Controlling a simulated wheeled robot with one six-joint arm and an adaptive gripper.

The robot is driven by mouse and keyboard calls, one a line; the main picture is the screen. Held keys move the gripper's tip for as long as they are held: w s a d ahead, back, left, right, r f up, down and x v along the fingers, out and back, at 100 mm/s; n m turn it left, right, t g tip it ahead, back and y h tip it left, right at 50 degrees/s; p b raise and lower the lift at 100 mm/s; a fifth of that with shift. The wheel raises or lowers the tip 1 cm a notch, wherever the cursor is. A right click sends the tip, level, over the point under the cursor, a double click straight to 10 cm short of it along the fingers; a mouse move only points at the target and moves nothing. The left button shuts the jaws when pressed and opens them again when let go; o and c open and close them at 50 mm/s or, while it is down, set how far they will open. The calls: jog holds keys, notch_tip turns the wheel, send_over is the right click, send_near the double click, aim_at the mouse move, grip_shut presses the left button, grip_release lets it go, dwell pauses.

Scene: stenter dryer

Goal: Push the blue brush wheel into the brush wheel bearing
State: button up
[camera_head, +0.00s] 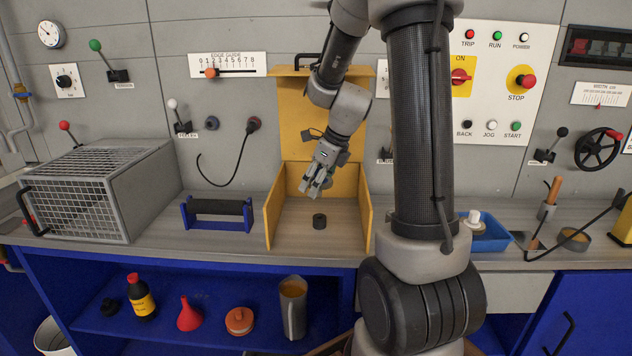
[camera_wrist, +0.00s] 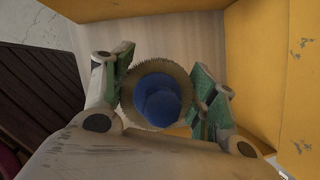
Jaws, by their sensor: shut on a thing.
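The blue brush wheel (camera_wrist: 158,100), a blue hub with a ring of tan bristles, sits between the green-padded fingers of my gripper (camera_wrist: 164,96) in the wrist view. The fingers are shut on it from both sides. In the head view my gripper (camera_head: 317,184) hangs tilted inside the yellow housing, and the wheel is too small there to make out clearly. A short dark cylinder (camera_head: 320,221), which looks like the brush wheel bearing, stands on the housing floor below and apart from my gripper. In the wrist view I cannot see the bearing.
The yellow housing (camera_head: 274,209) has walls left, right and behind, and is open at the front. A blue stand with a dark roller (camera_head: 218,208) and a wire mesh box (camera_head: 85,195) stand to its left. A blue tray (camera_head: 490,234) lies to the right.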

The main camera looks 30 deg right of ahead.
aim_at(331, 182)
jog(key=shift+f, duration=2.75)
jog(key=shift+f, duration=1.95)
jog(key=o, duration=1.1)
jog(key=shift+r, duration=0.1)
jog(key=v, duration=1.2)
